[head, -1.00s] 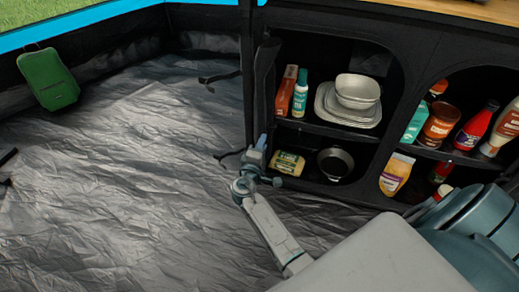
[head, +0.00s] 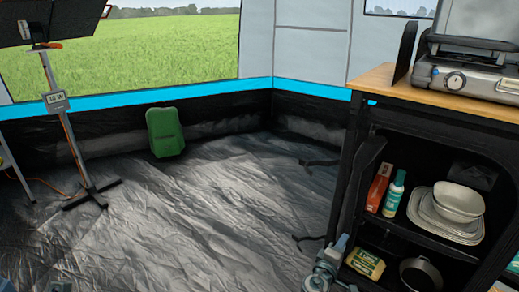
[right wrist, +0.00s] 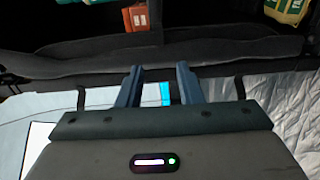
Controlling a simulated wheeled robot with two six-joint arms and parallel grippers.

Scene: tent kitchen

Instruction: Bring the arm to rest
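My right gripper (head: 341,242) is low at the bottom of the head view, in front of the black shelf unit's left end. In the right wrist view its two blue fingers (right wrist: 158,74) stand apart with nothing between them, so it is open and empty. My left gripper is not seen in the head view.
The black shelf unit (head: 353,190) holds an orange box (head: 379,187), a spray bottle (head: 393,194), stacked bowls and plates (head: 446,214), a yellow-green pack (head: 366,263) and a dark pan (head: 420,274). A stove (head: 470,75) stands on top. The grey floor (head: 190,225) at left is largely clear.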

